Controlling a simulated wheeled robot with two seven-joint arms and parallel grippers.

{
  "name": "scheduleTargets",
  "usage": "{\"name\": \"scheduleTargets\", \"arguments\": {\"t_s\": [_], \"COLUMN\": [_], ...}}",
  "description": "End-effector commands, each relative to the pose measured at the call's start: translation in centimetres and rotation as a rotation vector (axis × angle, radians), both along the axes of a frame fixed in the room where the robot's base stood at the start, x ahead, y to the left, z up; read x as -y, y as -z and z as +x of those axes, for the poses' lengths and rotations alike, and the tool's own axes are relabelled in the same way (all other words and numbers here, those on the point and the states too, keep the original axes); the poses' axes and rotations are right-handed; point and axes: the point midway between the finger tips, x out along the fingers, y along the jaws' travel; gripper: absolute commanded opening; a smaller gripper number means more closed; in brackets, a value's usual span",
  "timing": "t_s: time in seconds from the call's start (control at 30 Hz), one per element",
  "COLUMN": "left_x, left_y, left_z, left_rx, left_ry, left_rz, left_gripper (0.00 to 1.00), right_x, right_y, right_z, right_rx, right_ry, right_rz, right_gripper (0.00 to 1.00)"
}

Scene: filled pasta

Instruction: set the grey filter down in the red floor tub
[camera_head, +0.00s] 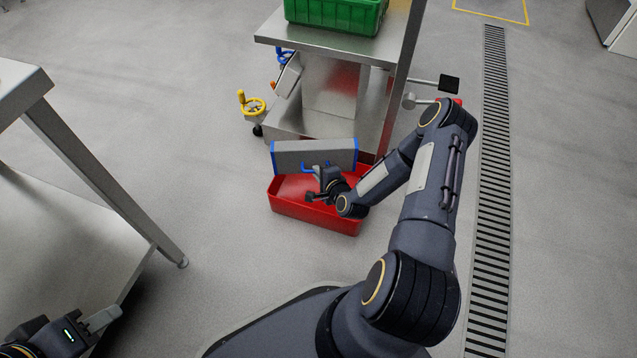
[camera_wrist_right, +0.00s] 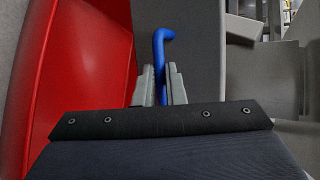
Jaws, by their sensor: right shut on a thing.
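The grey filter (camera_head: 312,155) is a grey box with blue ends and a blue handle (camera_head: 312,168). My right gripper (camera_head: 316,183) is shut on that handle; the right wrist view shows the blue handle (camera_wrist_right: 160,60) between the two fingers. The filter is at the far side of the red floor tub (camera_head: 318,218), over or against its back rim. I cannot tell whether it touches the tub. The tub's red wall (camera_wrist_right: 60,80) fills the left of the wrist view. My left gripper (camera_head: 105,318) is at the bottom left, far from the tub; its jaw opening is unclear.
A steel cart (camera_head: 330,42) with a green crate (camera_head: 335,14) stands just behind the tub. A steel table (camera_head: 60,200) is at the left. A floor drain grate (camera_head: 494,200) runs at the right. Floor left of the tub is clear.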

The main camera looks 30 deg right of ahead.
Motion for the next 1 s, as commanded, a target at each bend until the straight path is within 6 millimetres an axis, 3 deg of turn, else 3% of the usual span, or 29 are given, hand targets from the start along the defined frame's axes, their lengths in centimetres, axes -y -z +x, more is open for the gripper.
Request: {"name": "scheduleTargets", "arguments": {"t_s": [0.23,0.43,0.83,0.87,1.0], "left_x": [0.0,0.0,0.0,0.0,0.0], "left_y": [1.1,2.5,2.3,2.3,2.3], "left_z": [0.0,0.0,0.0,0.0,0.0], "left_rx": [0.001,0.0,0.001,0.0,0.0], "left_ry": [0.0,0.0,0.0,0.0,0.0], "left_rz": [0.0,0.0,0.0,0.0,0.0], "left_gripper": [0.36,0.36,0.36,0.36,0.36], "right_x": [0.6,0.7,0.7,0.7,0.7], "right_y": [1.6,4.5,4.9,4.9,4.9], "right_z": [1.1,1.2,1.2,1.2,1.2], "right_rx": [0.002,0.0,0.001,0.0,0.0], "right_ry": [0.0,-0.001,-0.001,-0.001,-0.001], "right_rz": [-0.001,0.0,0.0,0.0,0.0], "right_gripper": [0.0,0.0,0.0,0.11,0.3]}}
